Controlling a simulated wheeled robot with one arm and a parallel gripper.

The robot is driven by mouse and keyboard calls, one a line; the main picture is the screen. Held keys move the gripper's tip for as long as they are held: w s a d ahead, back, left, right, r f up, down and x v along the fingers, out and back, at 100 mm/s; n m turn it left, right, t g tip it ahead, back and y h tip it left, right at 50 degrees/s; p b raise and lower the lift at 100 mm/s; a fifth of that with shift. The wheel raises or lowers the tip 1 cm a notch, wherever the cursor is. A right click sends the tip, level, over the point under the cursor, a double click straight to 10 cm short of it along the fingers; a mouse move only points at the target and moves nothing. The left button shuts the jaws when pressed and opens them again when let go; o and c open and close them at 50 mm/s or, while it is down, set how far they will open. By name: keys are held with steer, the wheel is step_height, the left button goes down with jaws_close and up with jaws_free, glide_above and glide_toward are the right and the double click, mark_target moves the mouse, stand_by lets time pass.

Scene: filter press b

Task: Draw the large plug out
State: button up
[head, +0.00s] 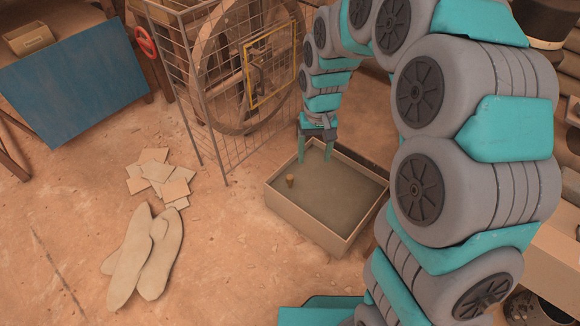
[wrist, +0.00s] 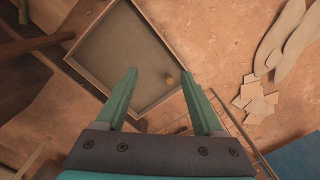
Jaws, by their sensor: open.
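The plug (head: 290,181) is a small brown cylinder standing in the left part of a shallow beige tray (head: 302,226) with a grey-green floor. Only one plug is visible. In the wrist view the plug (wrist: 170,79) shows between my fingertips, nearer the right one, and farther from the camera than they are. My gripper (head: 315,160) points down over the tray's back left side, its teal fingers apart and empty. The fingers also show in the wrist view (wrist: 160,76). They do not touch the plug.
A wire mesh cage (head: 205,90) with a large wooden wheel (head: 215,72) stands just behind the tray. A blue-topped table (head: 75,82) is at the far left.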

steer(key=b, duration=0.4)
glide_above(290, 177)
steer(key=shift+t, duration=0.3)
step_height(290, 177, down, 18)
steer(key=shift+r, duration=0.2)
steer(key=shift+f, duration=3.85)
jaws_close()
